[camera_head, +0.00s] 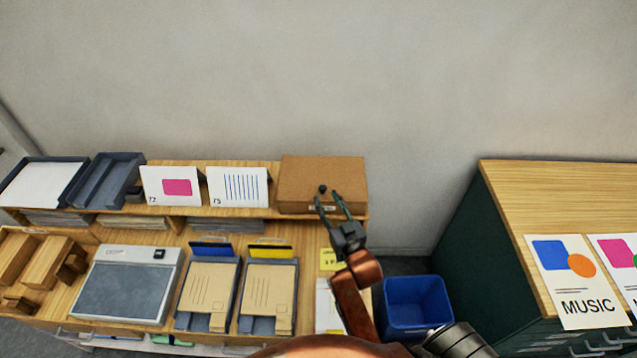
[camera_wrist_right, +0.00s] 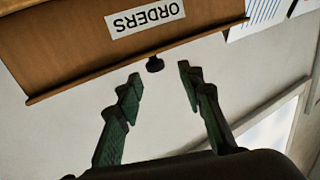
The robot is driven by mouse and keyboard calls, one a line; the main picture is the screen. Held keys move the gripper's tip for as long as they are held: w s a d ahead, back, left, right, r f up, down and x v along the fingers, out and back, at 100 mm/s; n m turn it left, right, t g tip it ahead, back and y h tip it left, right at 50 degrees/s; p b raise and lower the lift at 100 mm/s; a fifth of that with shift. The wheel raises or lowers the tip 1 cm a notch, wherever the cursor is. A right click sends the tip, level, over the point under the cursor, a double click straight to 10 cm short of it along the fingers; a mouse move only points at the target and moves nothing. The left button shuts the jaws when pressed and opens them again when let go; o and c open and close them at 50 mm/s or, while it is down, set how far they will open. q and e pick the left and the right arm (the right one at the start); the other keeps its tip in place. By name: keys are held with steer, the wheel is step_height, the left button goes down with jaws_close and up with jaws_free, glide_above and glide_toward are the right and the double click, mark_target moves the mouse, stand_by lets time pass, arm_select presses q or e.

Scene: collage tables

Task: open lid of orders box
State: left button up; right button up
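The orders box (camera_head: 325,180) is a brown box at the right end of the raised wooden shelf. Its lid looks shut. In the right wrist view the box (camera_wrist_right: 60,45) appears upside down, with a white ORDERS label (camera_wrist_right: 145,17). A small dark knob (camera_wrist_right: 155,64) sits at the lid's edge; it also shows in the head view (camera_head: 322,189). My right gripper (camera_head: 328,198) is open in front of the box. In the wrist view the green fingers of this gripper (camera_wrist_right: 160,75) stand either side of the knob, apart from it. My left gripper is not in view.
Left of the box stand two white cards (camera_head: 238,187) and dark trays (camera_head: 107,180) on the shelf. Below are envelope stacks (camera_head: 268,285) and a grey-topped device (camera_head: 125,285). A blue bin (camera_head: 415,305) and a green cabinet (camera_head: 470,240) stand at right.

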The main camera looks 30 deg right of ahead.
mark_target(324, 190)
steer(key=shift+w+d+r, duration=0.1)
steer(key=shift+w+d, duration=0.1)
steer(key=shift+w, duration=0.4)
steer(key=shift+w+d, duration=0.2)
steer(key=shift+w, duration=0.4)
steer(key=shift+w+d, duration=0.15)
steer(key=shift+w, duration=0.45)
steer(key=shift+w+d, duration=0.15)
steer(key=shift+w, duration=1)
steer(key=c, duration=0.6)
jaws_close()
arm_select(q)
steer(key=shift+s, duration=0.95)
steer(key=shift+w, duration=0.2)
